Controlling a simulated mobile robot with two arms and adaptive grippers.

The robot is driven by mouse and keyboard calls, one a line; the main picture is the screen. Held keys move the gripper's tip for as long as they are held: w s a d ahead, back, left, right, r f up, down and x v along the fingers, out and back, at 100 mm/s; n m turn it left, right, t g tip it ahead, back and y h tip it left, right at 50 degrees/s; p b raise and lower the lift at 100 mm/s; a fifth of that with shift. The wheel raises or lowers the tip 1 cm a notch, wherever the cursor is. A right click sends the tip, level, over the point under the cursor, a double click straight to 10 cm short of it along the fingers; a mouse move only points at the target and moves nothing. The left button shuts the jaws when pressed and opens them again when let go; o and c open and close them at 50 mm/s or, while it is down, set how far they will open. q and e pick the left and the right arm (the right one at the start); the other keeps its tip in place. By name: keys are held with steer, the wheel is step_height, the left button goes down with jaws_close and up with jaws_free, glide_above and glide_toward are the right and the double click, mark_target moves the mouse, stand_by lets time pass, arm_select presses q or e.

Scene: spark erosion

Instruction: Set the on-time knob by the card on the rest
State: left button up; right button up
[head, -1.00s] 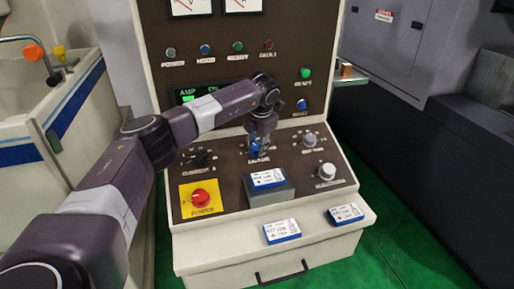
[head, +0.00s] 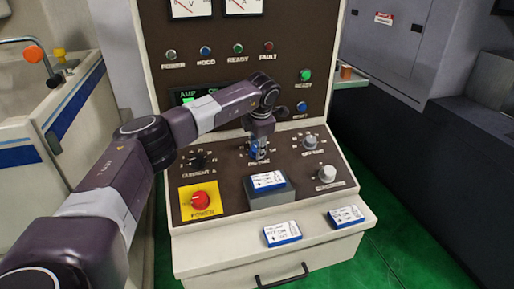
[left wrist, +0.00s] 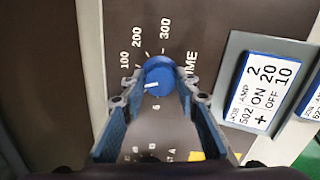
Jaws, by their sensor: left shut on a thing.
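The blue on-time knob (left wrist: 159,76) has a white pointer line, which points left and slightly down in the left wrist view. Printed 100, 200 and 300 marks stand around it. My left gripper (left wrist: 162,92) is shut on the knob, one finger at each side. In the head view my left gripper (head: 259,147) covers most of the knob. The card (head: 267,180) lies on the grey rest (head: 273,197), below the knob. In the left wrist view the card (left wrist: 262,90) reads AMP 2, ON 20, OFF 10. My right gripper is not in view.
Two more cards (head: 282,233) (head: 345,216) lie on the front ledge. A red power knob (head: 200,200) on a yellow plate is at lower left. Another dark knob (head: 197,161) is left of my gripper, and two light knobs (head: 311,141) (head: 327,172) are to its right.

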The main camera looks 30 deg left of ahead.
arm_select(q)
steer(key=shift+r, duration=0.1)
steer(key=o, duration=1.1)
steer(key=shift+o, duration=0.2)
steer(key=v, duration=1.2)
